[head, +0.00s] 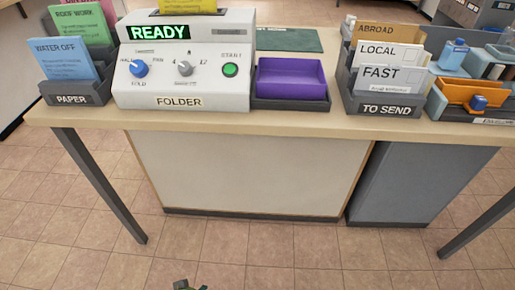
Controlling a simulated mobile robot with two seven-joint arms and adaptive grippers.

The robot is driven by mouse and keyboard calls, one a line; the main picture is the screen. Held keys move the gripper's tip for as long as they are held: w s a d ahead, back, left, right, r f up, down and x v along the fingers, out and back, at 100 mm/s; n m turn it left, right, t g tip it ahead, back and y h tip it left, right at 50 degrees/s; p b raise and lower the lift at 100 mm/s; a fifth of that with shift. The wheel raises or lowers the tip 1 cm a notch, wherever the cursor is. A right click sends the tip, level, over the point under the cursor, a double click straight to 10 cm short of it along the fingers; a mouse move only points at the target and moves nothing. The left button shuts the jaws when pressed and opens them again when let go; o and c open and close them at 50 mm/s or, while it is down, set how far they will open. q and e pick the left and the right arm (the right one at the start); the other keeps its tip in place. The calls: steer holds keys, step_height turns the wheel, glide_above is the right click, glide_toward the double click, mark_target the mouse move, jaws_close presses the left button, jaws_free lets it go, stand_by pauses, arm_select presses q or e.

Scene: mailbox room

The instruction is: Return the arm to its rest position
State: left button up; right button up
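A small dark tip of my own body, likely part of my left gripper (188,286), shows at the bottom edge, left of the middle. It is over the tiled floor in the picture, clear of the table. The rest of it is cut off, so I cannot tell whether it is open or shut. My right gripper is not in view. The folder machine (185,75) stands on the table (300,124), and its display reads READY. A purple tray (290,78) sits in a dark holder to its right and looks empty.
A PAPER rack (75,98) with coloured sheets stands left of the machine. A TO SEND rack (385,105) holds several envelopes. An orange container (468,95) is at the far right. Table legs (100,185) and a grey cabinet (405,185) stand below; the front floor is clear.

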arm_select(q)
steer(key=s+a+f, duration=0.2)
steer(key=s+f, duration=0.3)
steer(key=f, duration=0.7)
steer(key=s+r+g+p, duration=0.1)
steer(key=s+r+p, duration=0.4)
steer(key=s+p, duration=0.2)
steer(key=s+a+r+g+p, duration=0.1)
steer(key=s+r+p, duration=0.4)
steer(key=s, duration=0.6)
steer(key=g+p, duration=0.1)
steer(key=p, duration=0.1)
steer(key=shift+g+p, duration=0.3)
steer(key=shift+p, duration=0.05)
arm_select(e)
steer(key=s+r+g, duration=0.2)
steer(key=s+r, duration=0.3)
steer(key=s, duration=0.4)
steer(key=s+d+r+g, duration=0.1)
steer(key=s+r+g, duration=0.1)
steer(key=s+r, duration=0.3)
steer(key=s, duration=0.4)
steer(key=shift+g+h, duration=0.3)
